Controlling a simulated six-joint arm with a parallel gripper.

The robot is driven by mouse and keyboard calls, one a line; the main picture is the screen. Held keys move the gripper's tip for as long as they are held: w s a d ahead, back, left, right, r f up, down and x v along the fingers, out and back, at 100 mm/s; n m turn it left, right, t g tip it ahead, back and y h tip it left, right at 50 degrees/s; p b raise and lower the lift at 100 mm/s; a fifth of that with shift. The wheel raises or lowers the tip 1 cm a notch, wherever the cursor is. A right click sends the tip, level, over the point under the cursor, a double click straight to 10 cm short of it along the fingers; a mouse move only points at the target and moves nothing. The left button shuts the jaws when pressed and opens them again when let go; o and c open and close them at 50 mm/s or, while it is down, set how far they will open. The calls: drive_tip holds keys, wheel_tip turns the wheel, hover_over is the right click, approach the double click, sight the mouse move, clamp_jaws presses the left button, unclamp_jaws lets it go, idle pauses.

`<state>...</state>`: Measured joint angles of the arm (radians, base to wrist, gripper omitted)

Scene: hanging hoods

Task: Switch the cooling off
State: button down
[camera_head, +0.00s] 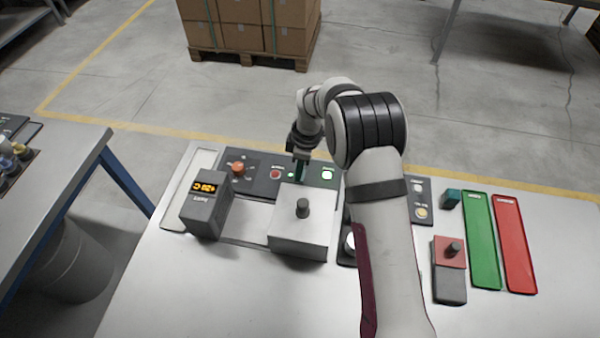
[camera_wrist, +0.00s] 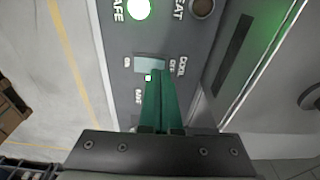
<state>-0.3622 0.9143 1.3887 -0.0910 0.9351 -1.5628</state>
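The cooling switch (camera_wrist: 150,62) is a pale rocker on a dark panel in the wrist view. "COOL" and "OFF" are printed on its right side and a small "ON" on its left. The fingertips of my gripper (camera_wrist: 160,74) are at the rocker's lower edge; I cannot tell whether they touch it. The green fingers are together with nothing between them. A small bright square shows just left of the tips. In the head view my gripper (camera_head: 299,180) points down at the back panel (camera_head: 262,186), and the rocker cannot be made out there.
The back panel carries an orange knob (camera_head: 238,168), a red button (camera_head: 275,174) and a lit white-green lamp (camera_head: 327,174). A box with an orange display (camera_head: 205,210) and a pale box with a dark knob (camera_head: 300,235) stand in front. Green (camera_head: 481,240) and red (camera_head: 515,243) trays lie right.

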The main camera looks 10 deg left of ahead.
drive_tip(key=shift+f, duration=0.55)
drive_tip(key=shift+r, duration=3.55)
drive_tip(key=s+d+r+m, duration=0.9)
drive_tip(key=s+d+r, duration=0.1)
drive_tip(key=r, duration=0.2)
drive_tip(key=s+d+m, duration=0.3)
drive_tip(key=s+m, duration=0.4)
drive_tip(key=s, duration=0.4)
drive_tip(key=s+d+m, duration=0.3)
drive_tip(key=s+m, duration=0.4)
drive_tip(key=s, duration=0.4)
drive_tip(key=shift+s+d+r+m, duration=0.25)
drive_tip(key=shift+r+m, duration=0.05)
drive_tip(key=shift+r, duration=0.05)
